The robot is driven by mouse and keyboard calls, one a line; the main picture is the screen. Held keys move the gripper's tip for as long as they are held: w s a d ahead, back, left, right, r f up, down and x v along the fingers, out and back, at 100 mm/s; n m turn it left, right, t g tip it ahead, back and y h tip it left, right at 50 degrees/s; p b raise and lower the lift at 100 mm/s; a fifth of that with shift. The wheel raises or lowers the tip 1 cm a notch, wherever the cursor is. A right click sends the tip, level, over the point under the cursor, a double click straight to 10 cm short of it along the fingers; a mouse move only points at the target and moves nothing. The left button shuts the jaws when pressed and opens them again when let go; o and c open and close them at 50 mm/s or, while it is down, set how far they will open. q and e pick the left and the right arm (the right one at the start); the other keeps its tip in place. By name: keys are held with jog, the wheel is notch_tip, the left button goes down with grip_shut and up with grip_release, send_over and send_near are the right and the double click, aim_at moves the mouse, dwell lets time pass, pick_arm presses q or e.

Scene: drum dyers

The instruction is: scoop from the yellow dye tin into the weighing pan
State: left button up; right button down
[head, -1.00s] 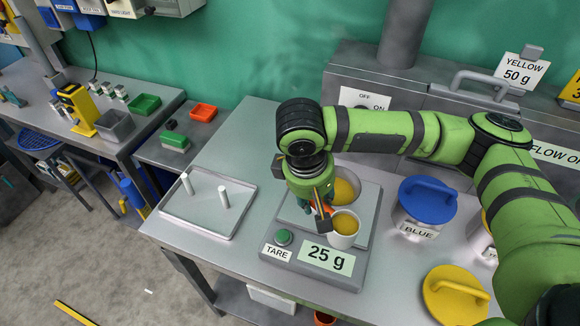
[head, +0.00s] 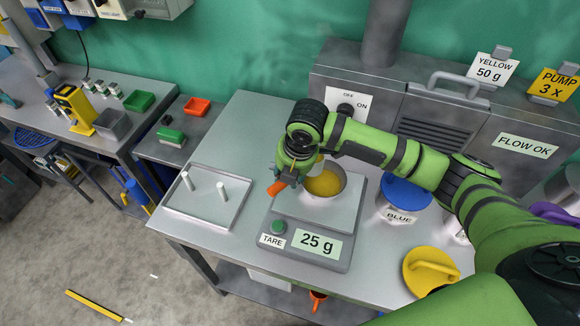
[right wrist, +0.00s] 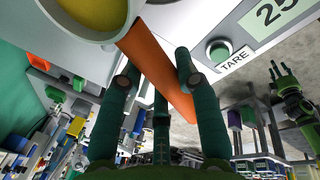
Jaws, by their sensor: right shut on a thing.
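The weighing pan is a grey bowl (head: 341,190) with yellow powder in it, on the scale (head: 300,216), which reads 25 g. My right gripper (head: 290,178) is at the bowl's left side, shut on the orange handle of the scoop (head: 276,188). In the right wrist view the handle (right wrist: 158,68) lies between the fingers and joins a pale cup with yellow inside. A yellow lid (head: 425,287) lies at the table's front right. The yellow tin is mostly hidden behind my right arm.
A blue-lidded tin (head: 404,192) labelled BLUE stands right of the scale. A metal tray (head: 185,214) with two white sticks lies to the left. A grey machine (head: 430,120) lines the back; a sign (head: 492,68) reads YELLOW 50 g.

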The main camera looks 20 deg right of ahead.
jog(key=shift+w+d+f+n, duration=0.2)
jog(key=shift+n, duration=0.8)
jog(key=shift+y, duration=0.3)
jog(key=t+y, duration=0.2)
jog(key=shift+r+t, duration=0.25)
jog(key=shift+t, duration=0.05)
jog(key=shift+r, duration=0.2)
jog(key=shift+w+a+t, duration=0.15)
jog(key=shift+t, duration=0.15)
